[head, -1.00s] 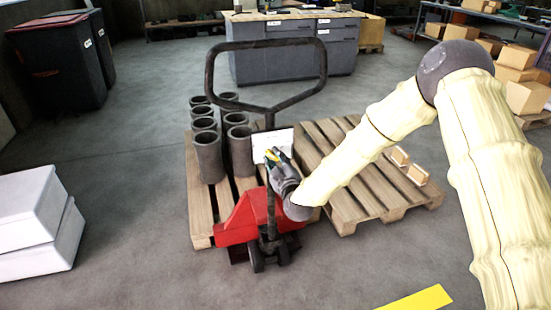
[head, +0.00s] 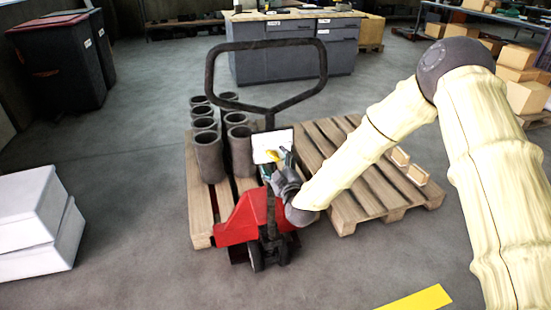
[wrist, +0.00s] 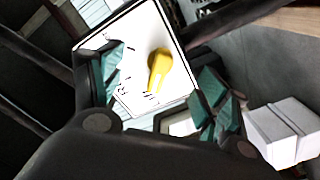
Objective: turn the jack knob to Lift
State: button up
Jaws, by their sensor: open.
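The jack is a red pallet jack (head: 240,217) with a dark loop handle (head: 209,75). Its white plate (head: 273,139) carries a yellow knob (head: 287,157). In the wrist view the yellow knob (wrist: 159,68) has a wide round end and a narrow end, on the white plate (wrist: 142,38) with small dark markings I cannot read. My gripper (head: 277,170) is at the plate, reaching in from the right. In the wrist view my gripper (wrist: 163,82) is open, with one teal-padded finger on each side of the knob. I see no clear contact with it.
Dark cylinders (head: 208,157) stand on a wooden pallet (head: 200,205) behind the jack. Another pallet (head: 345,205) lies to its right. White boxes (head: 38,222) are at the left, dark bins (head: 60,60) behind them. Floor in front is clear.

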jog(key=v, duration=0.5)
jog(key=shift+s+d, duration=0.1)
jog(key=shift+s, duration=0.05)
jog(key=s+d+f+m+g+h+p, duration=0.1)
jog(key=s+d+f+m+g, duration=0.3)
jog(key=s+f, duration=0.65)
jog(key=s+d+f+m+g+h+p, duration=0.15)
jog(key=s+d+f+g, duration=0.35)
jog(key=s+f, duration=0.55)
jog(key=s+d+f+m+g+h, duration=0.1)
jog(key=s+d, duration=0.3)
jog(key=s, duration=0.5)
jog(key=s+d+f+m+g+h+p, duration=0.1)
jog(key=s+d+f+m+g, duration=0.2)
jog(key=s, duration=0.7)
jog(key=s+d+f+m+g+h+p, duration=0.1)
jog(key=s+d+f+m+g, duration=0.1)
jog(key=s+d, duration=0.4)
jog(key=s+m+g, duration=0.1)
jog(key=s+g, duration=0.1)
jog(key=s, duration=0.1)
jog(key=shift+s, duration=0.35)
